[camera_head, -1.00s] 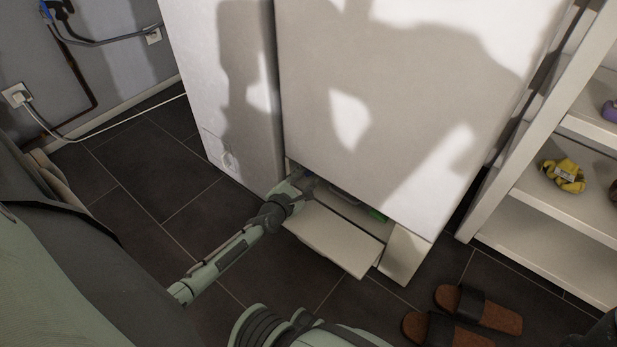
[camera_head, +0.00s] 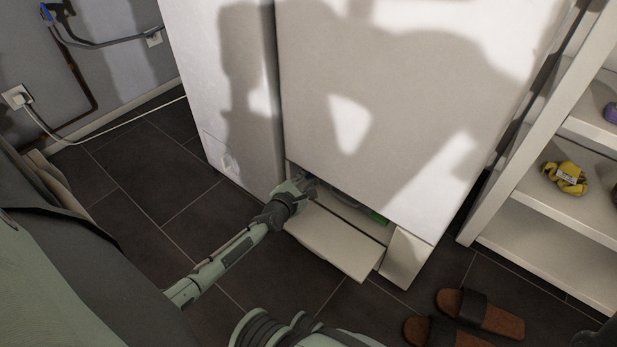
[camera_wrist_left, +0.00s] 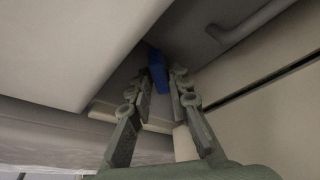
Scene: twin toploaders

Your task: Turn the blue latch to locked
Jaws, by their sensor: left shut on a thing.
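The blue latch (camera_wrist_left: 157,66) shows in the left wrist view, deep in the low opening of the white machine. My left gripper (camera_wrist_left: 163,74) is shut on it, with one finger on each side. In the head view my left gripper (camera_head: 309,183) reaches into the left end of the opening, behind the lowered white flap (camera_head: 335,245). The latch is too small and too covered there to make out its angle.
A second white machine (camera_head: 215,100) stands close on the left. A small green thing (camera_head: 378,217) shows inside the opening. Brown sandals (camera_head: 485,315) lie on the dark tiles at right, below a white shelf (camera_head: 545,230) holding a yellow item (camera_head: 565,178).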

